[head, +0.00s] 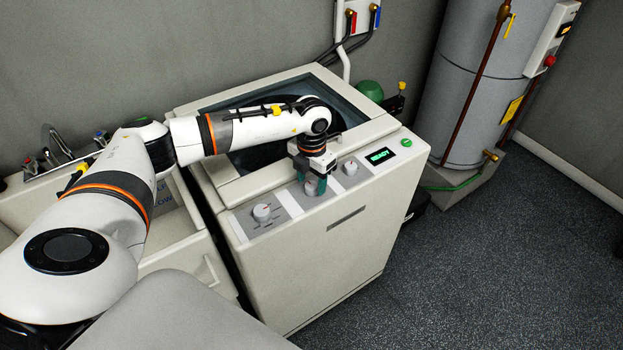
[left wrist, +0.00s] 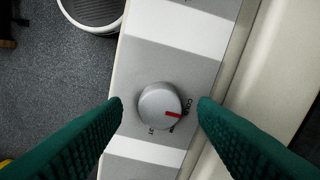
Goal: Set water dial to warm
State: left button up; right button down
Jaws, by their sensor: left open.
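The water dial (left wrist: 159,104) is a round grey knob with a red pointer mark, on a grey panel section of the white washing machine (head: 345,240). In the left wrist view its red mark points right, near the small rotated letters that look like COLD; the other labels below are too small to read surely. My left gripper (head: 316,182) is open over the middle dial of the front panel. Its green fingers (left wrist: 161,104) stand either side of the knob, with a gap on each side. In the head view the gripper largely hides this dial. My right gripper is not in view.
Another dial (head: 262,212) is to the left and a smaller one (head: 351,168) to the right. A green READY display (head: 380,156) and green button (head: 406,142) are further right. A sink (head: 170,225) is at left, a tank (head: 490,75) at the back right.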

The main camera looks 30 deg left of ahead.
pick_arm(q)
jog(key=shift+f, duration=0.7)
jog(key=c, duration=1)
jog(key=shift+o, duration=0.2)
jog(key=shift+f+m+b, duration=0.1)
jog(key=shift+m+b, duration=0.5)
jog(key=shift+b, duration=0.05)
jog(key=m+b, duration=0.5)
jog(key=m, duration=0.1)
jog(key=shift+m+b, duration=0.55)
jog(key=shift+m, duration=0.25)
jog(key=shift+r, duration=0.2)
